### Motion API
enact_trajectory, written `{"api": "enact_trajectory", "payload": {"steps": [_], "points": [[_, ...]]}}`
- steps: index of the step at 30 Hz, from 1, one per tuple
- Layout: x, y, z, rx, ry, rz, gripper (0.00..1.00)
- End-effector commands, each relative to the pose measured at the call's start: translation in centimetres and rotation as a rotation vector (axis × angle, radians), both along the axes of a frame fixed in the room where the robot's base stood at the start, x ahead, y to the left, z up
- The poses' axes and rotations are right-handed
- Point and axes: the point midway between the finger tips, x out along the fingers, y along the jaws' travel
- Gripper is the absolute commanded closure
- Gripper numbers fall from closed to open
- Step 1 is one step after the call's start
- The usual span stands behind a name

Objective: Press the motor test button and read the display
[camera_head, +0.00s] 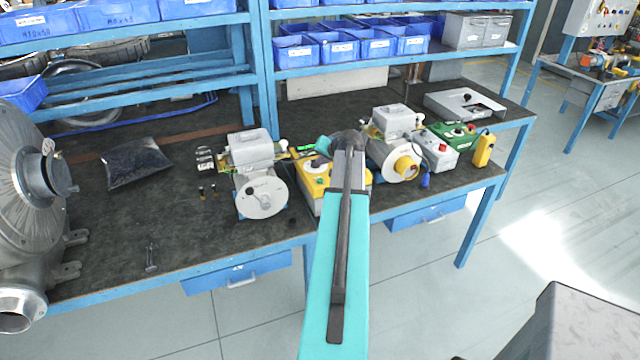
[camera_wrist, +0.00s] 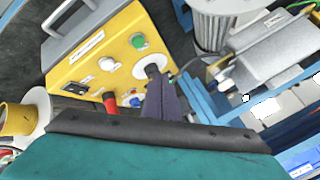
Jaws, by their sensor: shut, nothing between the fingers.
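A yellow control box (camera_head: 309,201) stands on the bench between two grey motor units, partly hidden by my arm. In the wrist view the yellow box (camera_wrist: 120,38) shows tilted, with a green button (camera_wrist: 137,41), a red part (camera_wrist: 110,102), small blue and yellow parts, labels and a small pale window or switch (camera_wrist: 107,63). No reading can be made out. My gripper (camera_wrist: 160,82) is shut and empty, its dark fingers over the panel beside a pale disc (camera_wrist: 143,67) with a dark centre. I cannot tell whether they touch. In the head view the fingers are hidden.
Grey motor units stand left (camera_head: 262,196) and right (camera_head: 395,160) of the yellow box, close by. Further right are a white box with a red button (camera_head: 439,157), a green box (camera_head: 440,129) and a yellow handset (camera_head: 484,150). A dark bag (camera_head: 137,163) lies left.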

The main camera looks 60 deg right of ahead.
Motion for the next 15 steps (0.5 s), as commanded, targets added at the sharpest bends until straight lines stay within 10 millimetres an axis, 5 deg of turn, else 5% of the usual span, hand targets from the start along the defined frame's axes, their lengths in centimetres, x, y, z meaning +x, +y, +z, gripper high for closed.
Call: {"api": "enact_trajectory", "payload": {"steps": [15], "points": [[-0.1,-0.1,-4.8,0.000,0.001,-0.001,1.00]]}}
